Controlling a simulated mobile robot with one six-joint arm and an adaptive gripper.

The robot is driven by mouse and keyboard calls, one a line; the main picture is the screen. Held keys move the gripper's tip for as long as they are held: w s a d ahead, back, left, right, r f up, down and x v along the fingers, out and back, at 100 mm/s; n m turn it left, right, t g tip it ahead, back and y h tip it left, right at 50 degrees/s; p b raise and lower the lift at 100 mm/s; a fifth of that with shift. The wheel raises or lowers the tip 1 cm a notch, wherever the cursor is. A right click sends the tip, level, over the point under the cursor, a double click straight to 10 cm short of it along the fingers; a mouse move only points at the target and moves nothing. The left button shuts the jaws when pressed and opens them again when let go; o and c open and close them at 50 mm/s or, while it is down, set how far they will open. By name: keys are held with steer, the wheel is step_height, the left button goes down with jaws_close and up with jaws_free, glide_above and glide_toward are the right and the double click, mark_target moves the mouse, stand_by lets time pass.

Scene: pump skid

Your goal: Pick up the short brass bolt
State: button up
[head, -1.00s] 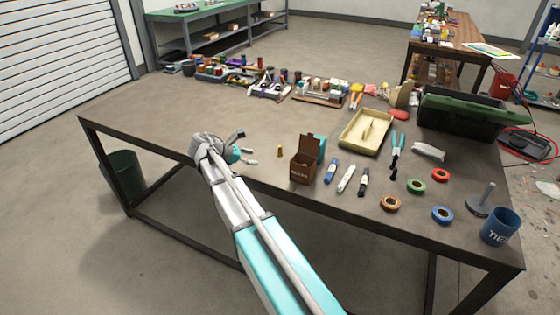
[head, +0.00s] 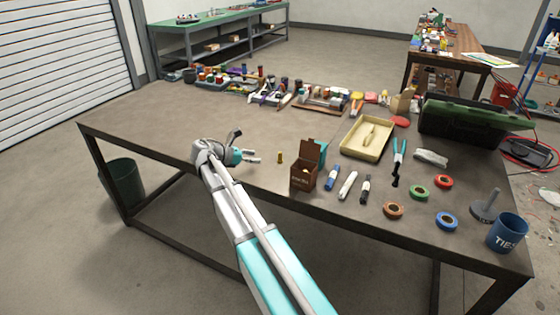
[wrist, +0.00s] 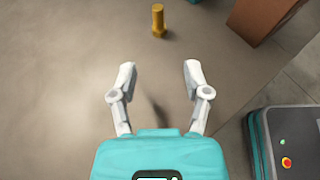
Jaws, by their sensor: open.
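The short brass bolt (head: 280,157) stands upright on the table, left of the brown box. It also shows in the wrist view (wrist: 158,20), at the top, ahead of and between the finger lines. My gripper (head: 256,157) is open and empty, low over the table, with its fingers pointing right towards the bolt. In the wrist view my gripper (wrist: 159,75) has its two fingers wide apart, with a gap between the fingertips and the bolt.
The open brown box (head: 304,176) stands just right of the bolt, and its corner shows in the wrist view (wrist: 268,18). Markers (head: 347,185), a cream tray (head: 367,138) and tape rolls (head: 419,193) lie further right. The table (head: 165,115) is bare to the left.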

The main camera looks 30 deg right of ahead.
mark_target(280, 160)
steer(key=b+x, duration=0.1)
steer(key=x, duration=0.4)
steer(key=shift+f+b, duration=0.15)
steer(key=shift+b, duration=0.25)
steer(key=shift+w+d+f, duration=0.1)
steer(key=shift+d+f, duration=0.05)
steer(key=shift+d, duration=0.55)
steer(key=shift+b+x, duration=0.95)
steer(key=shift+x, duration=1.65)
jaws_close()
